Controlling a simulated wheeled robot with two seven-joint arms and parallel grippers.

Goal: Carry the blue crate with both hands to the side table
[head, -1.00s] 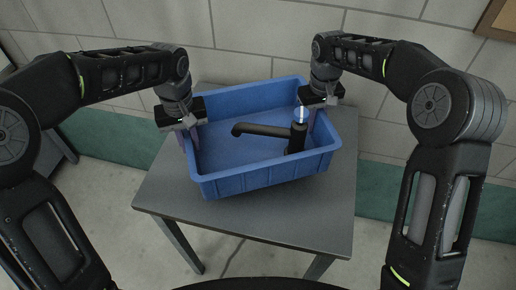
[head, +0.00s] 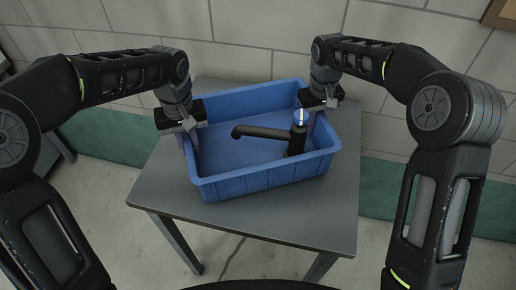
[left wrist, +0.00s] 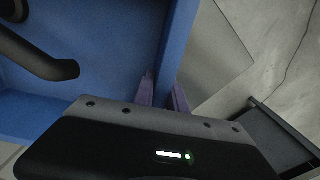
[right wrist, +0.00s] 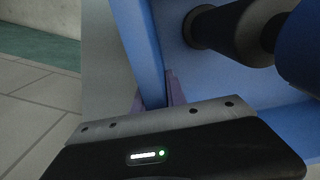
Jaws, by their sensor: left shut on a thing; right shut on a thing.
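The blue crate (head: 262,178) is over the grey side table (head: 300,226) in the head view. It looks level; I cannot tell whether its base touches the table top. A black faucet (head: 266,133) with a blue and white top stands inside the crate. My left gripper (head: 192,150) is shut on the crate's left wall, one finger on each side; the wall shows between the fingers in the left wrist view (left wrist: 166,92). My right gripper (head: 312,122) is shut on the right wall, which also shows in the right wrist view (right wrist: 152,85).
The table top is bare in front of and beside the crate. A block wall (head: 400,95) with a green lower band (head: 385,190) stands behind. A dark piece of furniture (head: 58,160) is at the left. The pale floor (head: 262,262) is clear in front.

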